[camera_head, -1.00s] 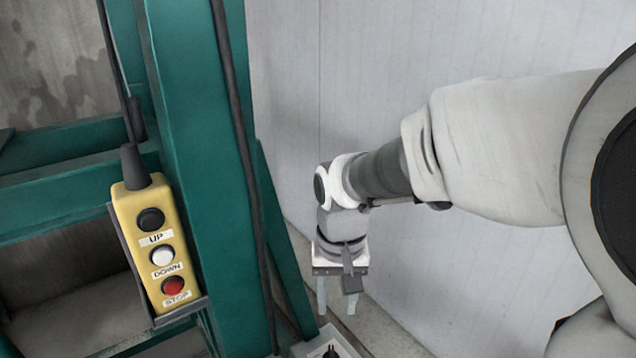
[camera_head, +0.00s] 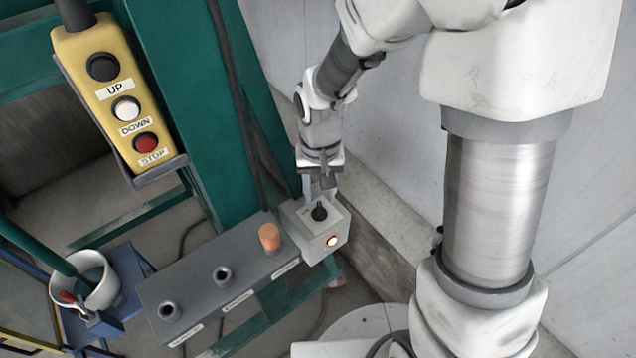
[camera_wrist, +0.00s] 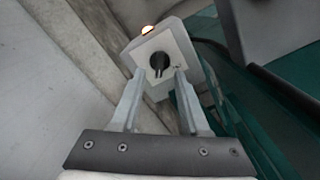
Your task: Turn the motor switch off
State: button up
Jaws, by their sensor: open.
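The motor switch is a black rotary knob (camera_head: 319,213) on top of a light grey box (camera_head: 309,232). A lit, whitish-orange lamp (camera_head: 332,241) sits on the box's front face. My gripper (camera_head: 320,193) points down just above and behind the knob. In the wrist view my gripper (camera_wrist: 156,76) shows two separated fingers with nothing held between them, and the knob (camera_wrist: 159,62) lies just beyond their tips, roughly between them. I cannot tell whether a finger touches it. The lamp (camera_wrist: 148,30) glows there too.
A yellow pendant (camera_head: 112,90) with UP, DOWN and STOP buttons hangs at the left on a green post (camera_head: 180,80). A grey panel (camera_head: 205,280) with an orange cap (camera_head: 269,237) adjoins the switch box. A white cylindrical holder (camera_head: 98,285) stands lower left.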

aim_at(319, 209)
notch_tip(319, 209, down, 5)
jog(key=shift+f, duration=0.1)
dwell(0.3)
grip_shut()
